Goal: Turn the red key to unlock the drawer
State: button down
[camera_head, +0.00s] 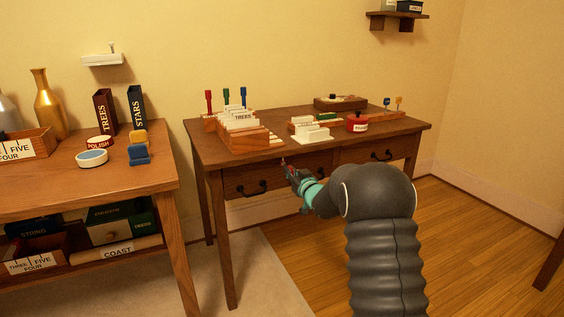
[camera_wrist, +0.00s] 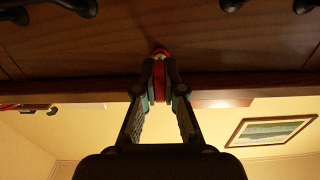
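The left drawer (camera_head: 235,180) with a dark handle (camera_head: 252,188) and the right drawer with a dark handle (camera_head: 381,156) look shut.
A second table (camera_head: 60,185) is at the left.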

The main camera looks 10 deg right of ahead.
jog(key=shift+r, duration=0.8)
dwell(0.9)
jog(key=shift+b, duration=0.4)
dwell(0.5)
jog(key=shift+m+p, duration=0.75)
jog(key=shift+m, duration=0.05)
jog(key=shift+m+p, duration=0.35)
jog(key=shift+m, duration=0.35)
jog(key=shift+f, duration=0.1)
